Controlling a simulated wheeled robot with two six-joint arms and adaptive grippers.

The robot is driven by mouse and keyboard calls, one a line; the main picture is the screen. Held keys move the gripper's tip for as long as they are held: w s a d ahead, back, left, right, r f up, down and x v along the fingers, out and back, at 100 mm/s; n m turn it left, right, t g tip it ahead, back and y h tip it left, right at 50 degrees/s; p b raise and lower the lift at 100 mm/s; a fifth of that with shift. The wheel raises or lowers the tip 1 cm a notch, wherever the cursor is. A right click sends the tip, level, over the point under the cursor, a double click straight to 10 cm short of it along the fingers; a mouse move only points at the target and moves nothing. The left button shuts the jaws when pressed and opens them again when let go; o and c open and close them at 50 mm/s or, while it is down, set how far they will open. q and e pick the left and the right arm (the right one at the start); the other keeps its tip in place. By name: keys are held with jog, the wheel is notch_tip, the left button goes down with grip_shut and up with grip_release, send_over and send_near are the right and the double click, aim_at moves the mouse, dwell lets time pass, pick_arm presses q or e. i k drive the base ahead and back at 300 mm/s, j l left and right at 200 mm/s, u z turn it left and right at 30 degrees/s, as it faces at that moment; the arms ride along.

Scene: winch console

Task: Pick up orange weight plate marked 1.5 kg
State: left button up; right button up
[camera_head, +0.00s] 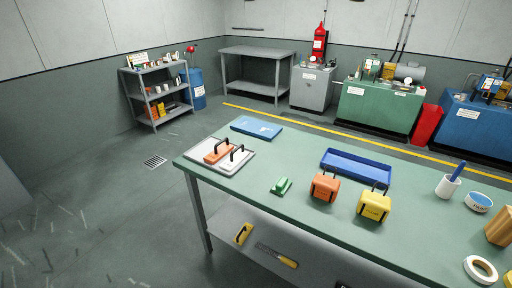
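An orange block-like weight with a dark handle (325,188) stands upright on the green workbench (290,215), near its front edge. A second orange piece with a dark handle (213,156) lies on a pale tray (195,156) at the bench's left end. A lighter piece with a dark handle (233,163) lies beside it on the tray. The markings on the orange pieces are too small to read, so I cannot tell which one is 1.5 kg. Neither of my grippers is in view.
A yellow weight (372,208) stands right of the orange one. A blue tray (356,167) lies behind them, and a small green object (281,187) is to the left. A white cup (447,187) and tape roll (480,270) are at right. The bench's left-middle is mostly clear.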

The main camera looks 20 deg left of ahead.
aim_at(219, 152)
jog(key=i+j+z, duration=0.35)
jog(key=j, duration=0.45)
jog(key=j+z, duration=0.4)
jog(key=j, duration=0.35)
jog(key=j+z, duration=0.35)
jog(key=j, duration=0.55)
